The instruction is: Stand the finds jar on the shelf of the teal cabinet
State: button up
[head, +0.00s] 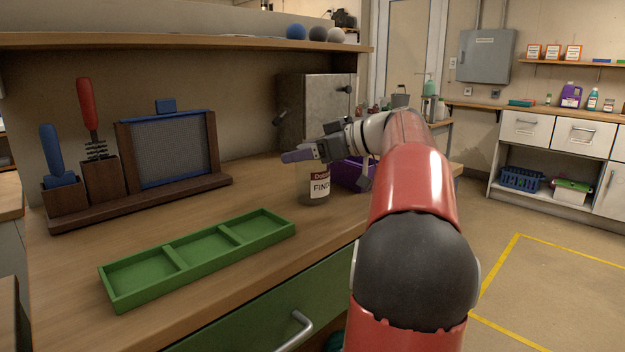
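The finds jar (313,187) stands upright on the wooden bench, a clear jar with a dark red and white label reading "FIND". Its top is hidden behind my gripper (308,154). My gripper reaches in from the right over the jar, with a grey-purple finger pointing left. Whether the fingers touch the jar, or how far apart they are, I cannot tell. I cannot make out a teal cabinet or its shelf; a grey-beige cabinet (303,108) with a dark knob stands behind the jar.
A green three-part tray (203,254) lies in front. A wooden rack (140,196) with a screen and handled tools stands at left. A purple container (350,174) sits right of the jar, partly behind my arm. A shelf (180,40) with balls runs above. The floor at right is open.

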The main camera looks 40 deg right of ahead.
jog(key=c, duration=1.4)
